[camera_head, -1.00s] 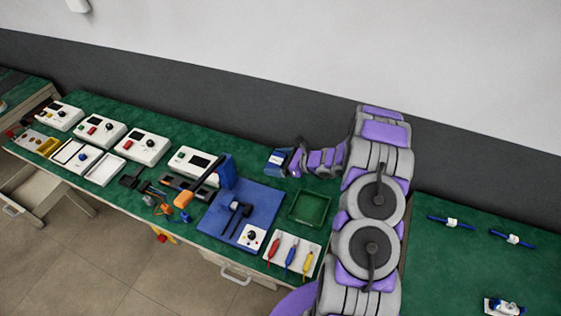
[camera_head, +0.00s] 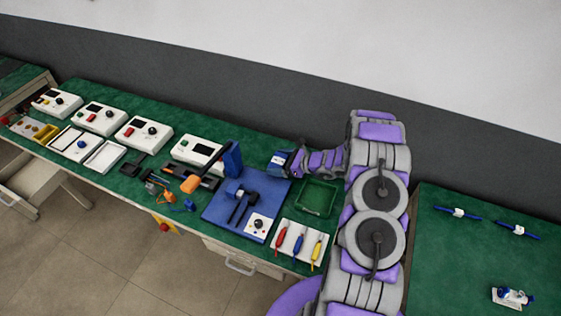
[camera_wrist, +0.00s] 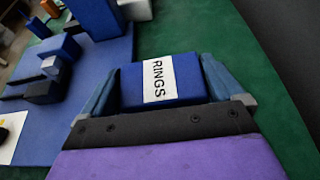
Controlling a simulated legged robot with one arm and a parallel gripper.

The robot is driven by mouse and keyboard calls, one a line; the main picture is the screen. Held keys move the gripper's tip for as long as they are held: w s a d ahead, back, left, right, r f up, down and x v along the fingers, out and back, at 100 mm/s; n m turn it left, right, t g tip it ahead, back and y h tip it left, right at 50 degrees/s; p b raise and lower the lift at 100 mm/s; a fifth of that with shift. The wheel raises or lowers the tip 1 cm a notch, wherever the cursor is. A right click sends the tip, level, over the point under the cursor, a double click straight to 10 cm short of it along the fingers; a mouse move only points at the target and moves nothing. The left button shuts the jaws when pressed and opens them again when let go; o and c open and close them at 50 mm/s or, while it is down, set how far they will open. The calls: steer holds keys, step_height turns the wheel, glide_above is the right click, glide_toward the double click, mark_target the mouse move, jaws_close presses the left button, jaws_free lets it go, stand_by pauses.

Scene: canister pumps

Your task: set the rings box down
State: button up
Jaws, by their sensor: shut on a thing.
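The rings box (camera_wrist: 184,79) is blue with a white label reading "RINGS". In the wrist view it sits between the two fingers of my gripper (camera_wrist: 165,82), which is shut on it. In the head view the blue box (camera_head: 277,164) is small, at the end of my arm, over the back part of the green bench top. My gripper (camera_head: 288,163) reaches to it from the right. I cannot tell whether the underside of the box touches the bench.
A green tray (camera_head: 316,198) lies just in front of the box. A blue base plate (camera_head: 222,216) with a blue upright is to the left. A white tray with screwdrivers (camera_head: 299,244) is in front. White meters (camera_head: 200,154) stand further left. Green surface behind the box is clear.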

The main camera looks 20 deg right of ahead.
steer(key=shift+s+d+f, duration=0.15)
steer(key=shift+d, duration=0.3)
steer(key=shift+s+d+f, duration=0.1)
steer(key=shift+d, duration=0.3)
steer(key=shift+w+a+f, duration=0.1)
steer(key=shift+a, duration=0.45)
steer(key=o, duration=0.9)
steer(key=shift+a, duration=0.2)
steer(key=shift+d+r, duration=0.25)
steer(key=shift+d, duration=0.25)
steer(key=r+p, duration=0.1)
steer(key=r, duration=0.1)
steer(key=r+p, duration=0.1)
steer(key=r, duration=0.1)
steer(key=r+p, duration=0.1)
steer(key=r, duration=0.2)
steer(key=shift+a+p, duration=0.3)
steer(key=w+a+r+m+t+h, duration=0.1)
steer(key=w+a+r, duration=0.15)
steer(key=r, duration=0.55)
step_height(320, 180, up, 14)
steer(key=f+m+t+h+p, duration=0.1)
steer(key=m+t+h, duration=0.1)
steer(key=m+h, duration=0.1)
glide_above(281, 161)
steer(key=w+a, duration=0.3)
steer(key=a, duration=0.5)
steer(key=shift+w+r, duration=0.2)
steer(key=shift+r, duration=0.05)
